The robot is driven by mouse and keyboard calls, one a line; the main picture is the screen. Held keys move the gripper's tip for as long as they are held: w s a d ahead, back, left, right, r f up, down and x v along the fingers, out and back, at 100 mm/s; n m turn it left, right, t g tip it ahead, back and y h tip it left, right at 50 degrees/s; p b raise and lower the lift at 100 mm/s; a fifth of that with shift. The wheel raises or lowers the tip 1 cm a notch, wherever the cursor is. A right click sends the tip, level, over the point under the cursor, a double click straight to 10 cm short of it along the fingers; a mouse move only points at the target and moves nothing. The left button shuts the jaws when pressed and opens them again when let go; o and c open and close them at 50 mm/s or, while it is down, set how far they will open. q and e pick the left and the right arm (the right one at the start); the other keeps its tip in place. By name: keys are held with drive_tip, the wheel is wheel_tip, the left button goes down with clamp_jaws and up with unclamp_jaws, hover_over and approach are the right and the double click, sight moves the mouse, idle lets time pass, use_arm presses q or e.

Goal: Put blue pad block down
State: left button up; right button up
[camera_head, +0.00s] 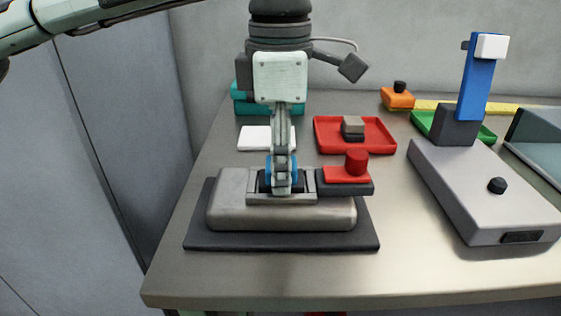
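My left gripper (281,185) points straight down over the grey block-shaped fixture (230,212), with its fingertips at the dark recess in the fixture's top. A blue piece (268,172), which looks like the blue pad block, shows on both sides of the fingers, just at the recess. Its middle is hidden behind the fingers. The fingers are seen edge-on, so I cannot tell whether they grip it or stand open around it. I also cannot tell whether the blue piece touches the recess floor. My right gripper is not in view.
A red-topped dark block with a red knob (357,162) adjoins the fixture's right side. A red tray (383,136) holding a small grey block (353,125) lies behind. A grey machine with a tall blue post (477,88) stands right. The front table strip (330,279) is clear.

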use_arm(q)
drive_tip(key=shift+o, duration=1.2)
drive_tip(key=shift+s+f, duration=0.2)
drive_tip(key=shift+f, duration=0.5)
drive_tip(key=shift+o, duration=0.8)
drive_tip(key=shift+w, duration=0.15)
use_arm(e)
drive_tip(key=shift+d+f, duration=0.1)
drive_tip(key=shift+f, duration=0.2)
use_arm(q)
drive_tip(key=shift+r, duration=0.2)
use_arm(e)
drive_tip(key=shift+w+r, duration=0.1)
use_arm(q)
drive_tip(key=shift+r+p, duration=0.2)
drive_tip(key=shift+p, duration=0.15)
drive_tip(key=shift+w+r+p, duration=0.1)
drive_tip(key=shift+r+p, duration=0.55)
drive_tip(key=shift+r, duration=0.05)
wheel_tip(320, 180, up, 12)
drive_tip(key=b, duration=0.1)
drive_tip(key=shift+f, duration=0.25)
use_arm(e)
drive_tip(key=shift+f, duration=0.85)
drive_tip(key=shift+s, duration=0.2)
